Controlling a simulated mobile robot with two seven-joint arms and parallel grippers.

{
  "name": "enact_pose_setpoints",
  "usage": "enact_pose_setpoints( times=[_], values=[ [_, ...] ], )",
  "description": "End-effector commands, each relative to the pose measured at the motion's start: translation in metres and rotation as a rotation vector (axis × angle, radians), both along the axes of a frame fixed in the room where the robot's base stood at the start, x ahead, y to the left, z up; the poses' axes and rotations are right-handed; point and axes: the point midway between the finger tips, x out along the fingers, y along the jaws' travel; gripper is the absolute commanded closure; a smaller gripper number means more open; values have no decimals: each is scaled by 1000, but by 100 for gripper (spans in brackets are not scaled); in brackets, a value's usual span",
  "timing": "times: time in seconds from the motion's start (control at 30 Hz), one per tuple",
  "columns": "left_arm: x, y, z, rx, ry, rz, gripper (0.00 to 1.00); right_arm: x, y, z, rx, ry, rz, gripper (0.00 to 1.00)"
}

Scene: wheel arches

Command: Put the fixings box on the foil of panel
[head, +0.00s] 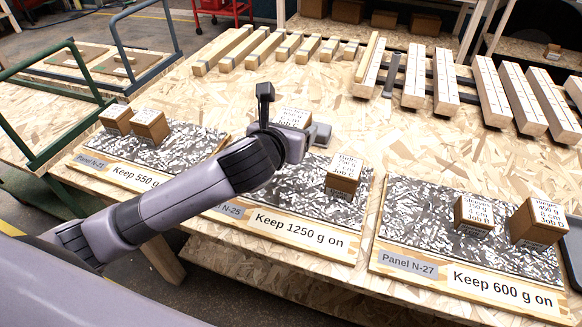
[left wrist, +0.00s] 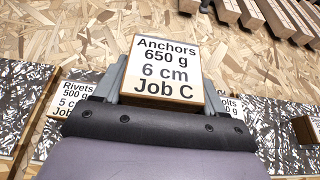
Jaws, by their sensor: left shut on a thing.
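My left gripper (head: 296,128) is shut on the fixings box (head: 296,116), a brown box with a white top label. In the left wrist view the box (left wrist: 165,72) reads "Anchors 650 g 6 cm Job C" and sits between the two grey fingers. The gripper is over the table around the back edge of Panel N-25; its height is hard to tell. The foil of Panel N-25 (head: 290,192) is partly hidden by my arm and bears a bolts box (head: 345,174). The foil of Panel N-27 (head: 425,205) bears two boxes, one marked hinges (head: 538,221). My right gripper is not in view.
The left panel's foil (head: 188,142) bears two boxes (head: 150,127). The left wrist view shows a rivets box (left wrist: 74,97) on foil. Wooden blocks (head: 305,48) and long beams (head: 443,75) lie along the back. Bare table lies between the beams and panels.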

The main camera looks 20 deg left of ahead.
Motion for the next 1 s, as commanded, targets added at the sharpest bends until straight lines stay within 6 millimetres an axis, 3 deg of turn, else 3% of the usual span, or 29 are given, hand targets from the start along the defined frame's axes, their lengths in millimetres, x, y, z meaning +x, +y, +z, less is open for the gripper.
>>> enact_pose_setpoints(
  times=[0.03, 0.2, 0.47, 0.7, 1.0],
  values=[
    [0, 0, -14, -2, -2, 1, 90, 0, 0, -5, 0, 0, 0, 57],
    [0, 0, -42, -1, -5, -1, 90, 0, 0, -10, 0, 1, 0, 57],
    [1, 0, -57, -2, -7, 0, 90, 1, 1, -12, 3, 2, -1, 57],
    [1, 0, -91, -2, -5, 0, 90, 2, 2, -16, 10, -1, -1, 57],
    [1, 0, -93, -2, -8, -1, 90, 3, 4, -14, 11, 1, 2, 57]
  ],
)
